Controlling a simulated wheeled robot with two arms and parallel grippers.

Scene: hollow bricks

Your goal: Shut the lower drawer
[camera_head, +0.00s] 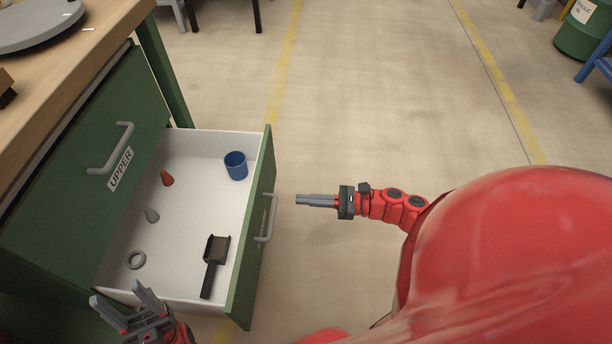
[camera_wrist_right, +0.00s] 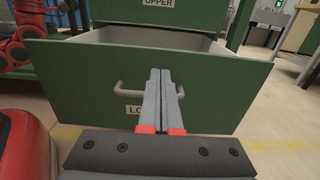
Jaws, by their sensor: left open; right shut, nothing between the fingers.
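The lower drawer (camera_head: 201,212) is pulled out of the green workbench in the head view. Its green front with a grey bar handle (camera_head: 267,218) faces right. My right gripper (camera_head: 300,200) is shut and empty, to the right of the handle. In the right wrist view its fingers (camera_wrist_right: 163,85) point at the drawer front (camera_wrist_right: 215,90), over the middle of the handle; contact cannot be told. My left gripper (camera_head: 120,302) is open beside the drawer's near side.
The upper drawer (camera_head: 85,165), labelled UPPER, is shut. The wooden bench top (camera_head: 85,50) carries a grey round plate (camera_head: 35,22). The floor beyond the drawer is clear, with yellow lines. A green barrel (camera_head: 585,30) stands at the far right.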

